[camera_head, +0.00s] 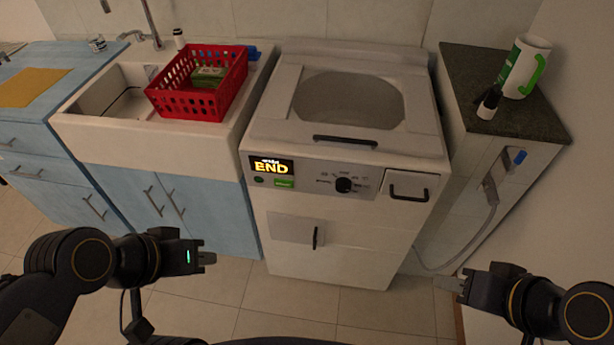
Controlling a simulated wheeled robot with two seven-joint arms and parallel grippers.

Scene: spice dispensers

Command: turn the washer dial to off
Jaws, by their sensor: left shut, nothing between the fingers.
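The washer (300,150) is a white top-loading machine in the middle of the view. Its black round dial (344,185) sits on the front control panel, with small markings around it too small to read. A display (271,167) left of the dial shows "END" in yellow. My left gripper (209,258) is shut and empty, low in front of the blue cabinet, left of the washer and well away from the dial. My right gripper (449,284) is at the lower right, apart from the washer; its fingers are too small to judge. Neither gripper touches anything.
A red basket (215,100) holding a green-and-white box (208,76) rests on the white sink (150,145). The floor before the washer is clear.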

